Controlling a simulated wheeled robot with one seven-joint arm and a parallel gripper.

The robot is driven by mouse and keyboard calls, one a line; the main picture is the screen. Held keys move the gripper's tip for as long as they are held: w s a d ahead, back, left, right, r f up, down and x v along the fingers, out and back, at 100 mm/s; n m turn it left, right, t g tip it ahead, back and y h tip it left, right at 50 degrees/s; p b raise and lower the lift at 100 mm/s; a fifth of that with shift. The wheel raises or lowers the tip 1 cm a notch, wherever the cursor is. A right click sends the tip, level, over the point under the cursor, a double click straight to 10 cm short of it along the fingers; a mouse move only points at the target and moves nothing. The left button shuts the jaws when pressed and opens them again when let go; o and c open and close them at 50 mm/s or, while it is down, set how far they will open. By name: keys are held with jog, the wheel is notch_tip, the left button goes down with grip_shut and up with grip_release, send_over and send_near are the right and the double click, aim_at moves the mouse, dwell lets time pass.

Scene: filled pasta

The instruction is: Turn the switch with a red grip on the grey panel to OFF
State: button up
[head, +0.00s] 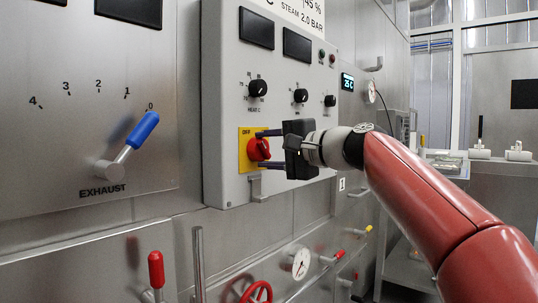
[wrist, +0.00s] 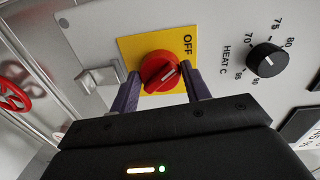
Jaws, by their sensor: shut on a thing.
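The red switch grip (head: 259,149) sits on a yellow plate (head: 244,163) marked OFF, low on the grey panel (head: 222,100). My gripper (head: 262,149) reaches it from the right, with one finger above and one below the grip. In the wrist view my gripper (wrist: 164,88) has its two dark fingers on either side of the red grip (wrist: 160,72), shut on it. Part of the yellow plate is hidden behind the fingers.
Black knobs, including the HEAT C knob (head: 258,89), sit above the switch. A metal latch (head: 257,187) projects just below the plate. A blue EXHAUST lever (head: 143,130) is at left. A red handwheel (head: 257,292) and gauge (head: 300,262) are below.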

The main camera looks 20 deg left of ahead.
jog(key=shift+f+n, duration=0.15)
jog(key=shift+n, duration=0.45)
jog(key=o, duration=1)
jog(key=shift+b, duration=0.3)
jog(key=b+v, duration=0.1)
jog(key=v, duration=0.6)
jog(key=shift+s+d+b, duration=0.25)
jog(key=shift+d+b, duration=0.05)
jog(key=shift+b, duration=0.05)
